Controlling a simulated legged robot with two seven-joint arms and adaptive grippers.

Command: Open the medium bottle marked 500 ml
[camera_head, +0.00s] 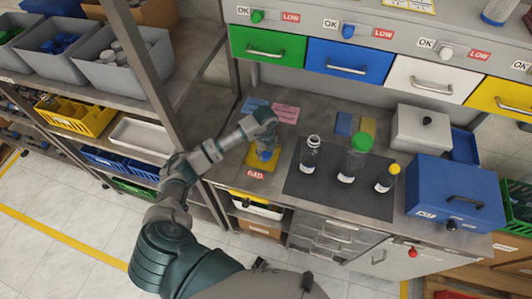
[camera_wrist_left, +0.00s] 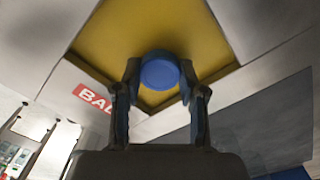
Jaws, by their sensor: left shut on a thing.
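My left gripper (camera_head: 265,149) is shut on a blue cap (camera_wrist_left: 160,74) and points down over the yellow BAD tray (camera_head: 257,171). The cap sits between the fingertips in the left wrist view, over the tray's yellow floor; I cannot tell whether it touches it. On the dark mat (camera_head: 332,191) stand three bottles. The left, mid-sized bottle (camera_head: 310,158) shows a bare neck with no coloured cap. The tallest bottle (camera_head: 350,166) has a green cap, and the smallest bottle (camera_head: 384,183) has a yellow cap. Their labels are too small to read. My right gripper is out of view.
A blue box (camera_head: 455,195) and a grey lidded container (camera_head: 420,130) stand right of the mat. Coloured drawers (camera_head: 345,60) hang above the bench's back. A shelf post (camera_head: 145,75) stands left of my left arm. Pink and blue notes lie behind the tray.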

